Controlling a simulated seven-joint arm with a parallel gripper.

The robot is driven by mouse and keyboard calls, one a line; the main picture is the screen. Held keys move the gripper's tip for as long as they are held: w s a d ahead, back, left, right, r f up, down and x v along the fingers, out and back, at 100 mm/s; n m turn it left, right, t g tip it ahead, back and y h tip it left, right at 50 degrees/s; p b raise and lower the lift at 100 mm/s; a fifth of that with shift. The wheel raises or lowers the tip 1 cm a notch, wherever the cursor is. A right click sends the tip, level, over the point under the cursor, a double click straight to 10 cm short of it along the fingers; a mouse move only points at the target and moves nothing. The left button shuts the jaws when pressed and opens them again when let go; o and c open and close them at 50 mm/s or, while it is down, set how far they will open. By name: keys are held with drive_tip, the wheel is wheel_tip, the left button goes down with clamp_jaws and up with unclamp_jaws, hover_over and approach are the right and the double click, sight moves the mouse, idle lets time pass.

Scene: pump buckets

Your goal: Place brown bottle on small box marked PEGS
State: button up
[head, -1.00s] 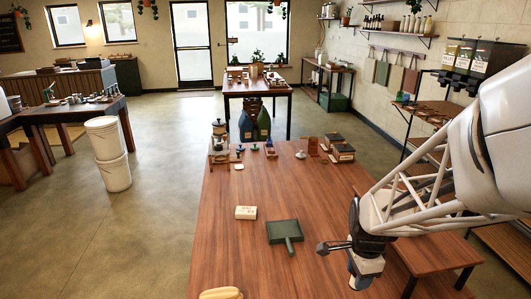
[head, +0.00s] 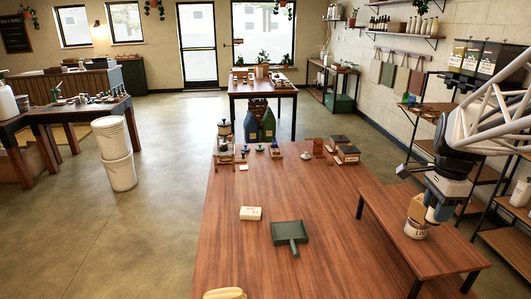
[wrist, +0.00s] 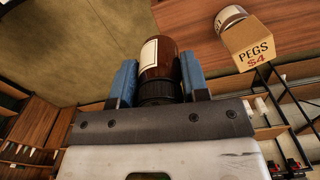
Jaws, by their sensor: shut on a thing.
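The brown bottle (wrist: 160,58) with a white label shows in the wrist view, its dark cap end between my blue fingers. My gripper (wrist: 158,85) is shut on it. The small tan box marked PEGS (wrist: 248,43) is to the upper right of the bottle there, clearly apart from it in the picture. In the head view my gripper (head: 438,208) is over the low side bench, just right of the tan box (head: 417,207). I cannot make out the bottle in the head view.
A white labelled jar (head: 416,230) stands on the side bench (head: 400,243), close to the box. Shelving (head: 495,185) stands behind the bench.

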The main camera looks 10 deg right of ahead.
drive_tip(key=shift+d+r, duration=0.35)
drive_tip(key=shift+r, duration=0.1)
drive_tip(key=w+d, duration=0.2)
drive_tip(key=w, duration=0.2)
drive_tip(key=w+d+f, duration=0.1)
drive_tip(key=w+d, duration=0.2)
drive_tip(key=w, duration=0.2)
drive_tip(key=w+d, duration=0.3)
drive_tip(key=w, duration=0.1)
drive_tip(key=shift+w+d+f, duration=0.2)
drive_tip(key=shift+d+f, duration=0.05)
drive_tip(key=shift+f, duration=0.05)
drive_tip(key=shift+f, duration=1.75)
drive_tip(key=shift+f, duration=0.15)
drive_tip(key=o, duration=1)
drive_tip(key=shift+c, duration=0.2)
